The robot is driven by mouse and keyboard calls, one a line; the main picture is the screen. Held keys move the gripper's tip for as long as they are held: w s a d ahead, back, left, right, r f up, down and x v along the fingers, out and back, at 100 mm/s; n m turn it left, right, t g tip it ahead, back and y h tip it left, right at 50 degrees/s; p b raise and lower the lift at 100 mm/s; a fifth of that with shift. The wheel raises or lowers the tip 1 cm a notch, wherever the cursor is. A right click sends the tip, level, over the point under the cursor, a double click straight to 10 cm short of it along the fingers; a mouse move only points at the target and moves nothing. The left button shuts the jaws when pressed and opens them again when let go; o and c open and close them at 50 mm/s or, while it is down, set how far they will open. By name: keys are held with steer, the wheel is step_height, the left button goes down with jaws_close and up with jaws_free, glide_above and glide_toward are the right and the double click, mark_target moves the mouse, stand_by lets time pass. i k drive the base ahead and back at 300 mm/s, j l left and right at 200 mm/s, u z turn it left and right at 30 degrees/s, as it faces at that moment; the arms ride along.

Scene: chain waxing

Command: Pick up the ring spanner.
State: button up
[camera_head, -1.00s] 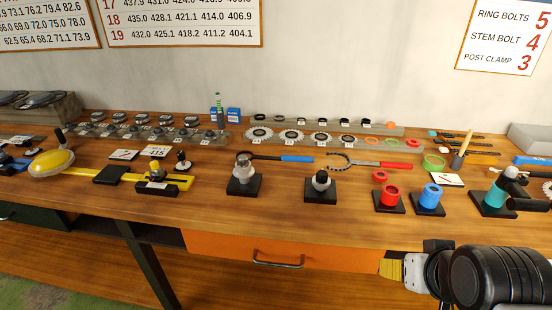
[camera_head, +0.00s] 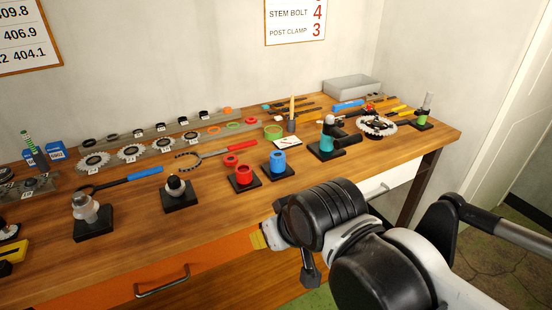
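I cannot tell for certain which tool is the ring spanner. A blue-handled tool (camera_head: 145,173) with a dark shaft lies on the bench at left, its dark head end close behind a silver-topped stand. Another blue-handled tool (camera_head: 347,105) lies at the back right, its head too small to make out. My arm reaches in from the lower right, in front of the bench. A yellow piece at its end, which may be part of my gripper (camera_head: 257,239), shows by the bench's front edge. Its fingers cannot be made out, and nothing held is visible.
A teal-bodied stand (camera_head: 327,138) and a chainring (camera_head: 377,126) are at right.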

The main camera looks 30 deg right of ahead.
mark_target(146, 174)
steer(key=i+j, duration=0.2)
steer(key=j, duration=0.15)
steer(key=i+j, duration=0.2)
steer(key=j, duration=0.15)
steer(key=i+j, duration=0.2)
steer(key=j, duration=0.15)
steer(key=i+j, duration=0.2)
steer(key=j, duration=0.2)
steer(key=i+j, duration=0.15)
steer(key=j, duration=0.2)
